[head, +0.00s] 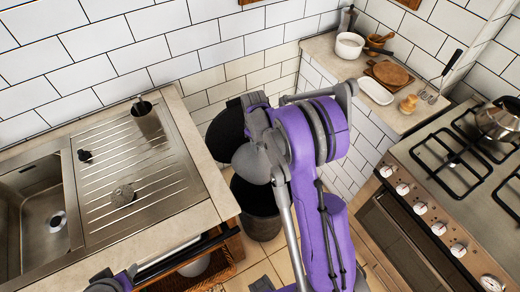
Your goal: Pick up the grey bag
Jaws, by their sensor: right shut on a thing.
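My right arm reaches up through the middle of the head view and bends to the left at the wrist. My right gripper (263,143) is over the dark bin and is shut on a smooth, rounded grey thing, which appears to be the grey bag (249,164). The fingertips are partly hidden by the wrist, so the exact grip is hard to see. The dark bin (258,222) stands on the floor below, with its dark round lid (224,134) raised behind. Only a small part of my left arm shows at the bottom left; its jaws are not visible.
A stove (440,205) with a kettle (499,118) is on the right. Bowls and boards (388,73) crowd the back counter.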

